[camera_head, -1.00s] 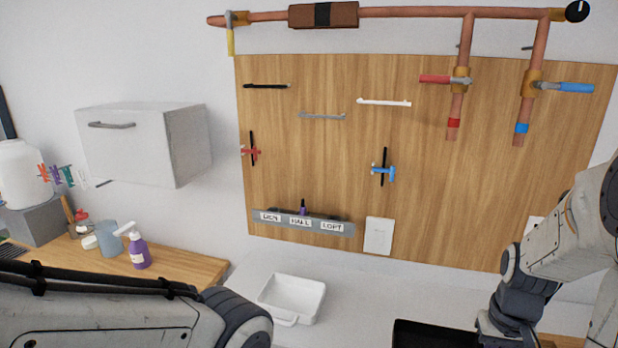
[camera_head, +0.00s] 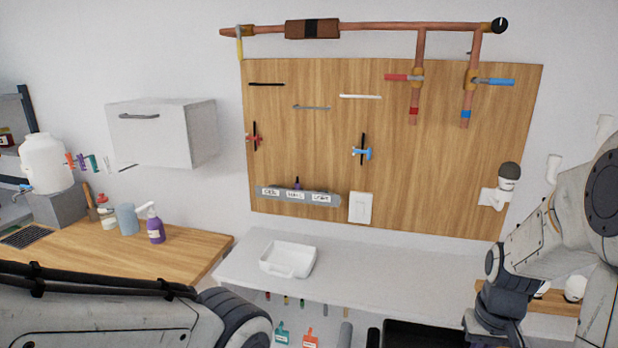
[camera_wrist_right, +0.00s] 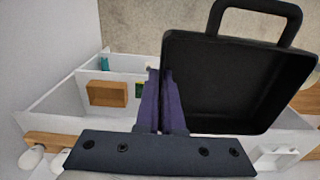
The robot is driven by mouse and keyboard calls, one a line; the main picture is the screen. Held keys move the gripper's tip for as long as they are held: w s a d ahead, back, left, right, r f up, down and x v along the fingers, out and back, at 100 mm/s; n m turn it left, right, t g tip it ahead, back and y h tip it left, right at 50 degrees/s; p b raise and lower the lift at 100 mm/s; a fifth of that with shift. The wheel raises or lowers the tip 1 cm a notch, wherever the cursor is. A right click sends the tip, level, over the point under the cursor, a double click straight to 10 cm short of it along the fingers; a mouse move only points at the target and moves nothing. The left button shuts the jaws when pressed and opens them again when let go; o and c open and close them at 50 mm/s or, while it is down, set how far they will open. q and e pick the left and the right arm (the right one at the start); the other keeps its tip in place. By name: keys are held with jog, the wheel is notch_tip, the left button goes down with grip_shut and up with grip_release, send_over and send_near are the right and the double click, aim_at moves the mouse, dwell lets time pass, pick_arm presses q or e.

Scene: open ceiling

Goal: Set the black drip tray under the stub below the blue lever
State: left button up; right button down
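The black drip tray (camera_head: 425,335) shows in part at the bottom edge of the head view. In the right wrist view the tray (camera_wrist_right: 225,85) is whole, with a loop handle at its top. My right gripper (camera_wrist_right: 162,80) is shut on the tray's side wall and holds it away from the worktop. The blue lever (camera_head: 495,81) is at upper right on a copper branch. Below it the stub (camera_head: 467,118) points down with a blue band, in front of the wooden board. My left arm crosses the lower left; its gripper is outside the view.
A red lever (camera_head: 398,77) sits on the neighbouring branch, left of the blue one. A white tub (camera_head: 285,272) stands on the pale worktop (camera_head: 385,277), whose right part is mostly clear. A wall cabinet (camera_head: 165,130) and a purple bottle (camera_head: 155,230) are at left.

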jog(key=w+a+f+n, duration=0.1)
jog(key=w+a+f, duration=0.1)
jog(key=a+f, duration=0.4)
jog(key=w+a+f+n, duration=0.2)
jog(key=a+f, duration=0.4)
jog(key=f, duration=0.3)
jog(key=shift+w+a, duration=0.35)
jog(key=shift+w, duration=0.4)
jog(key=shift+a, duration=0.1)
